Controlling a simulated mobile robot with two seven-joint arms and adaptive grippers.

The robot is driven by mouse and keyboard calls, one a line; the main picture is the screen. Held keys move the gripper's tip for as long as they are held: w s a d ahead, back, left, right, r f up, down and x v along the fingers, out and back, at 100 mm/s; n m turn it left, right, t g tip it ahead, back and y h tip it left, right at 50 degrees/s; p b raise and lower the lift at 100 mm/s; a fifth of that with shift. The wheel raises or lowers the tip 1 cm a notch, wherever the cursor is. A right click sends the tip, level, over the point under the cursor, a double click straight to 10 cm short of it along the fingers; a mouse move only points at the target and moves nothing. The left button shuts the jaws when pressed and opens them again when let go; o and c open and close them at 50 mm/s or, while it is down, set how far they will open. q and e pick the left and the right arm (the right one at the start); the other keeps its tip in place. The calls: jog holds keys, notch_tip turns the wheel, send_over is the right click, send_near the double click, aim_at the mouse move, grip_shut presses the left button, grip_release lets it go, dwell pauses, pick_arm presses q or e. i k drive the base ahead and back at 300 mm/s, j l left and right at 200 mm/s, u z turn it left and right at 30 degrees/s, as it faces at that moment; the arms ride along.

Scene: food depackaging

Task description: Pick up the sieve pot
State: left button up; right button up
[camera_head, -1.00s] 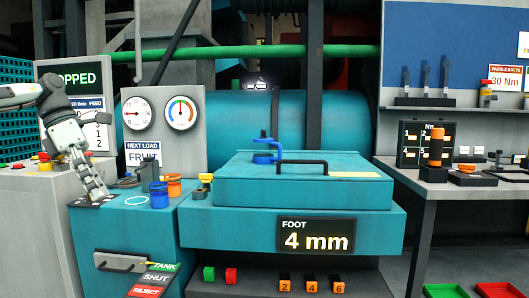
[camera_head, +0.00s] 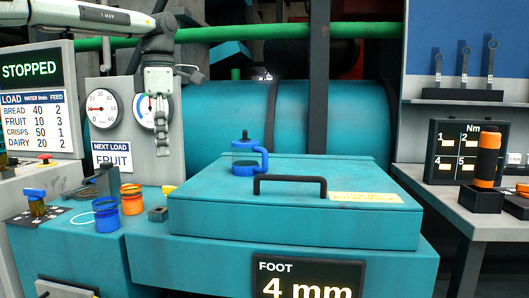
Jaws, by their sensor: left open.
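A clear pot with a blue handle, blue base and dark knob (camera_head: 245,158), which looks like the sieve pot, stands upright on the teal lid (camera_head: 300,222) of the machine. A blue open cup (camera_head: 106,215) and an orange open cup (camera_head: 131,200) stand on the teal bench to the left; I cannot tell whether either is a sieve pot. My left gripper (camera_head: 161,145) hangs pointing down in front of the right gauge, left of the clear pot and higher than it. It is open, empty and apart from everything. My right gripper is not in view.
A black bar handle (camera_head: 290,180) rises from the lid beside the clear pot. A grey gauge panel (camera_head: 108,145) stands behind the cups.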

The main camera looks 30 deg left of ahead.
aim_at(245, 154)
jog(key=i, duration=1.05)
